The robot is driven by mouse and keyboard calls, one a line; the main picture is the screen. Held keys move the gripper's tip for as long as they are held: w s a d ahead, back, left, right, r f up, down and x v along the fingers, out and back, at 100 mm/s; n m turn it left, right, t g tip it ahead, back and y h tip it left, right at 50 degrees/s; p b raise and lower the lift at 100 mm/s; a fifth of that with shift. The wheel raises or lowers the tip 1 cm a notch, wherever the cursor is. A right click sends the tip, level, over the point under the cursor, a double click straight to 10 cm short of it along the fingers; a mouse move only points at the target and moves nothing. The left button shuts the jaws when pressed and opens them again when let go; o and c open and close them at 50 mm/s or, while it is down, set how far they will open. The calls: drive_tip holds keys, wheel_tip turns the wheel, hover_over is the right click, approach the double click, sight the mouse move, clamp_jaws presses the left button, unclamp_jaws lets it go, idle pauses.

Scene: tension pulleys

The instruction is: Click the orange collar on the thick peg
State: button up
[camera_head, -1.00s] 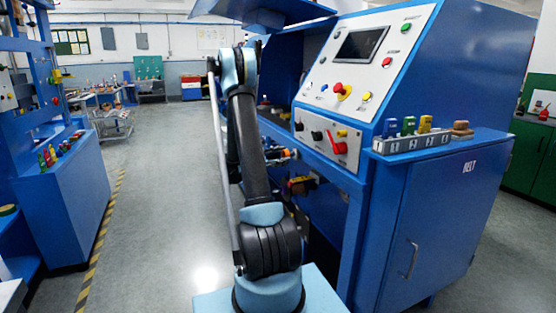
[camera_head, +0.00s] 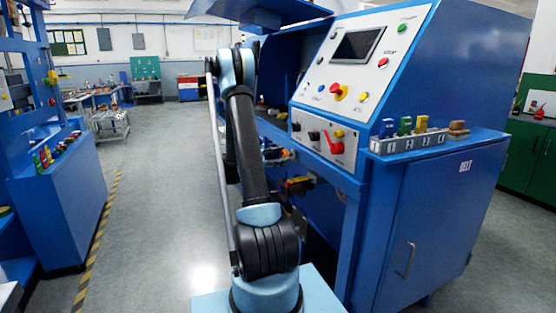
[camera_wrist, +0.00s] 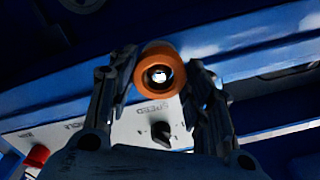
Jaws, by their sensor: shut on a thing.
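The orange collar (camera_wrist: 142,70) is a short ring in the upper middle of the wrist view. My gripper (camera_wrist: 160,76) is shut on it, with a dark finger on each side. The collar's open end faces the camera, and a small bright spot shows inside its dark bore. I cannot tell whether that spot is a peg end or the background. I cannot make out the thick peg in either view. In the head view my arm hides most of the gripper.
A blue machine fills the right, with a sloped control panel (camera_head: 352,55) and a red-handled switch plate (camera_head: 325,137). A grey rack (camera_head: 408,143) with coloured pieces stands on its ledge. In the wrist view a white "SPEED" panel (camera_wrist: 110,126) with a black knob lies beyond the fingers. Open floor (camera_head: 165,190) lies left.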

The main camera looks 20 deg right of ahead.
drive_tip(key=shift+d, duration=0.6)
drive_tip(key=shift+d, duration=0.7)
drive_tip(key=shift+d, duration=0.1)
idle(0.4)
drive_tip(key=o, duration=1.2)
drive_tip(key=a, duration=1.2)
drive_tip(key=shift+s, duration=0.15)
